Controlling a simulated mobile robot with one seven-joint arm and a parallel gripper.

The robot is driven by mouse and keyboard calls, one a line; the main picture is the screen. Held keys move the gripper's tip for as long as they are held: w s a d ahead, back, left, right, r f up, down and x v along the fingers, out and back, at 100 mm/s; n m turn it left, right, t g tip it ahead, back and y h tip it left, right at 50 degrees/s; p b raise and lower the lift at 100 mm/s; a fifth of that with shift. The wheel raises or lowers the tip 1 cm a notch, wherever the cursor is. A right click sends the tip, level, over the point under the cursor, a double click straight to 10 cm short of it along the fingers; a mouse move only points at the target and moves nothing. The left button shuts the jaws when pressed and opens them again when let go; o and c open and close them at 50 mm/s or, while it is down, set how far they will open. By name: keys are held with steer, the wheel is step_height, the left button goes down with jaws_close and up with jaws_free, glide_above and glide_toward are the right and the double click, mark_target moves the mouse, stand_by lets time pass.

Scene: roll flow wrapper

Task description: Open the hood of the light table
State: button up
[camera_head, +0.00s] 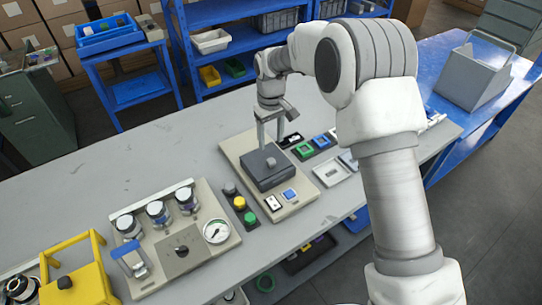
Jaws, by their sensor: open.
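The light table is most likely the beige panel (229,149) in the middle of the grey workbench. On it sits a dark grey square hood (265,172), lying flat and apparently closed, with a small grey knob (271,162) on top. My gripper (271,146) points down over the hood's far part, its two fingers apart. The fingertips are near the knob; I cannot tell whether they touch anything. My arm comes in from the right and hides part of the bench behind it.
On the bench's left are a panel with several jars and a gauge (216,232) and a yellow frame (88,285). Coloured buttons (239,203) stand just left of the hood.

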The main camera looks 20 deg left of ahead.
mark_target(271, 160)
step_height(271, 160, down, 8)
steer(key=shift+f, duration=0.15)
stand_by(0.3)
jaws_close()
stand_by(1.3)
